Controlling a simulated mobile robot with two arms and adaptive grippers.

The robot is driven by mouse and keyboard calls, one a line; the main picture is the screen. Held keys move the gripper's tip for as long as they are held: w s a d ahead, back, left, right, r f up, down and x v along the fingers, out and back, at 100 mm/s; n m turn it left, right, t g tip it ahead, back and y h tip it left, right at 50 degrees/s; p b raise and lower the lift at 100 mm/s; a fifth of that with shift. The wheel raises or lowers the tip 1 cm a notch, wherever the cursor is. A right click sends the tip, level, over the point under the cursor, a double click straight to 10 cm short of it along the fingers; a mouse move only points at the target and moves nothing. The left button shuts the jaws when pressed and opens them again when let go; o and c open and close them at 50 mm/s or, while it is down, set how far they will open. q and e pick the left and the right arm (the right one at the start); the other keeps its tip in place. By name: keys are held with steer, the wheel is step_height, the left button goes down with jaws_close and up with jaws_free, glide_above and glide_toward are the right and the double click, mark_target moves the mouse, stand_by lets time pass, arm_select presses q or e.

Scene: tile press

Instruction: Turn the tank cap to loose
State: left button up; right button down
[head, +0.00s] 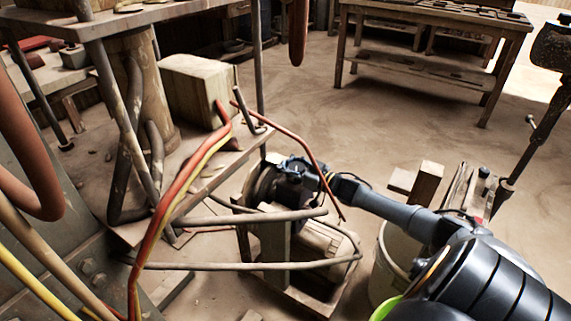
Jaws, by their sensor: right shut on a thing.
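The tank (262,190) appears as a dark, rounded body low in the middle of the head view, beside the wooden frame. The cap is hidden behind my right gripper, so its shape and turn position cannot be told. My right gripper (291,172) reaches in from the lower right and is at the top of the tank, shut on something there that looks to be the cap. My left gripper is not in view.
Red and yellow hoses (178,190) and a bent grey pipe (255,266) run close in front of the tank. A pale bucket (383,275) stands under my right arm. A wooden table (435,22) stands at the back; the floor (370,130) between is clear.

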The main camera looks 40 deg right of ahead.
steer(key=shift+s+f, duration=0.15)
steer(key=shift+f, duration=0.2)
steer(key=c, duration=0.9)
jaws_free()
steer(key=shift+s+d+r, duration=0.1)
steer(key=shift+s+d, duration=0.05)
steer(key=shift+r, duration=0.15)
steer(key=v, duration=1.1)
steer(key=shift+s, duration=0.35)
